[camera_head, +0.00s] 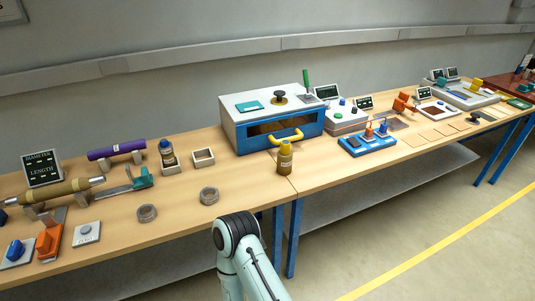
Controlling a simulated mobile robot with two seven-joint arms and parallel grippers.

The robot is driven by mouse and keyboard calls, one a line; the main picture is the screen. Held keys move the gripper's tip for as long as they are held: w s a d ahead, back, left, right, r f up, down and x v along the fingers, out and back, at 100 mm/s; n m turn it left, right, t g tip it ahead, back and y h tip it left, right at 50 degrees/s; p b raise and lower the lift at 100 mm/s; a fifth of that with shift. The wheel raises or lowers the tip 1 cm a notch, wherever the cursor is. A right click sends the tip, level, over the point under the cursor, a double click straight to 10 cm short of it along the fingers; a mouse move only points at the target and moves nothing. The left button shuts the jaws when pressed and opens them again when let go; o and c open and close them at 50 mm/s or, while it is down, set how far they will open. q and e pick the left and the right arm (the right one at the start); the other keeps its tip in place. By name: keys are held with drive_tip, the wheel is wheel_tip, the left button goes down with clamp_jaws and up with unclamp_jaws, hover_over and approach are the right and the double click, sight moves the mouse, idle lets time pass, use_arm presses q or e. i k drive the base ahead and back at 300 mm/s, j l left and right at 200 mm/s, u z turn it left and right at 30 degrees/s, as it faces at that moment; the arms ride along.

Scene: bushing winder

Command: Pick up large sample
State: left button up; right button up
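No label in the picture marks a large sample, so I cannot tell which thing it is. Two dark grey rings lie flat on the front table: one ring (147,213) at left and another ring (209,196) nearer the middle. Several flat tan squares (430,136) lie on the right table. A tan roll (65,190) rests on a stand at far left. One of my arms rises from the bottom centre in front of the table edge. Neither gripper shows.
A blue-and-white oven (270,122) with a yellow handle stands mid-table. The table front between rings and bottle is clear.

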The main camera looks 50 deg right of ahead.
sight(284, 155)
drive_tip(key=z, duration=2.05)
drive_tip(key=i+l+u, duration=0.1)
drive_tip(key=u, duration=1.25)
drive_tip(key=l+u, duration=0.45)
drive_tip(key=k+l+u, duration=0.2)
drive_tip(key=l+u, duration=0.3)
drive_tip(key=k+l+u, duration=0.1)
drive_tip(key=l, duration=0.25)
drive_tip(key=k+l+u, duration=0.25)
drive_tip(key=k+l, duration=0.15)
drive_tip(key=l, duration=0.2)
